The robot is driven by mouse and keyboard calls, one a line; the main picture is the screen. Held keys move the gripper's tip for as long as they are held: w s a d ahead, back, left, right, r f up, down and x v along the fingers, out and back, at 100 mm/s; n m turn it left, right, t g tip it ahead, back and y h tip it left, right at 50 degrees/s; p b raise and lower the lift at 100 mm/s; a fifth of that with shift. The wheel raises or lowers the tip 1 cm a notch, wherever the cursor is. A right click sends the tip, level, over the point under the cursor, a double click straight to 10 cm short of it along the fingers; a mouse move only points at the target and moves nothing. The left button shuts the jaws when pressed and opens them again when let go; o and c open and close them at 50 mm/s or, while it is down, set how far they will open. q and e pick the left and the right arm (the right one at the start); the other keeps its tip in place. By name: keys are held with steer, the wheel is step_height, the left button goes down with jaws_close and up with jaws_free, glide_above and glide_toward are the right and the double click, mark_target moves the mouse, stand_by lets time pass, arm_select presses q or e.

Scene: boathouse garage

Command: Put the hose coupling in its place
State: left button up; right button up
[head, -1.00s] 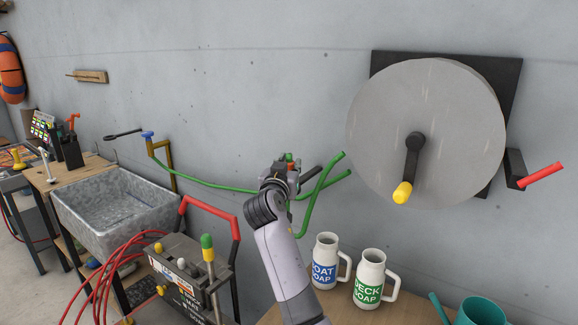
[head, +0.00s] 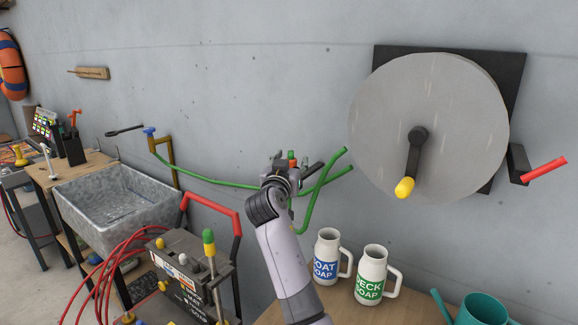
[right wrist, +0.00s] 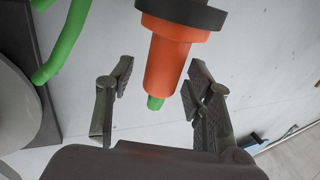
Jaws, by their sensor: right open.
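An orange cylindrical piece with a green tip, which looks like the hose coupling (right wrist: 172,60), stands between the fingers of my right gripper (right wrist: 160,82) in the right wrist view. A dark collar is at its wide end. My right gripper is open around it, with a gap visible at the left finger; contact at the right finger is hard to tell. In the head view, my right gripper (head: 282,168) is in front of the wall, and a small green and orange part of the coupling (head: 291,157) shows just behind it. My left gripper is not in view.
Green hose (head: 208,181) runs along the wall behind my right gripper. A large grey reel (head: 455,120) with a yellow-knobbed crank is on the wall at right. Two soap mugs (head: 327,258) and a teal can (head: 484,310) stand below. A lever box (head: 180,262) and metal sink (head: 118,205) are left.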

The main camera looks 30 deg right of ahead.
steer(key=v, duration=1.2)
steer(key=shift+w, duration=0.1)
